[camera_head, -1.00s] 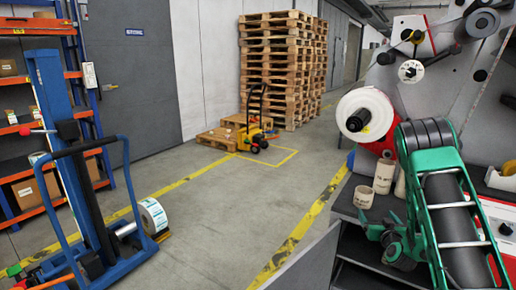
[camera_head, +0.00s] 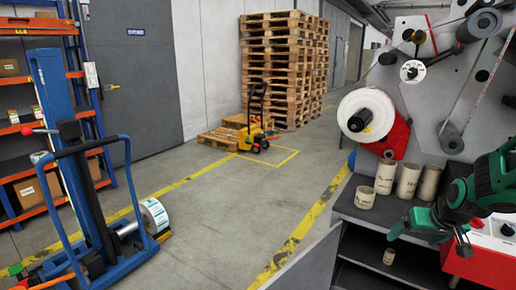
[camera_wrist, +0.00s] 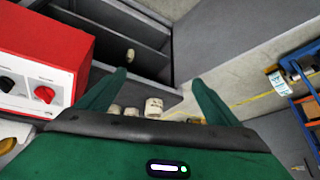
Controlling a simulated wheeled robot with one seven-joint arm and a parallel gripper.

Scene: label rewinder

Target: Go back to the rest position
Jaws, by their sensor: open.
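My gripper (camera_head: 428,240) is green and dark, at the lower right of the head view, in front of the label rewinder (camera_head: 440,80) and over its dark shelf unit. In the wrist view my gripper (camera_wrist: 160,82) has two green fingers spread apart, with nothing held between them. Several cardboard cores stand on the shelf top, among them a short one (camera_head: 364,198) and a taller one (camera_head: 385,178). They appear to stand clear of the fingers. The arm is partly cut off by the right edge of the head view.
A red-and-white control box (camera_head: 490,240) with knobs stands close to my arm on the right. Another core (camera_head: 389,256) is on the lower shelf. A blue lifter (camera_head: 85,200) with a label roll (camera_head: 154,217) stands at left. The floor between is clear.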

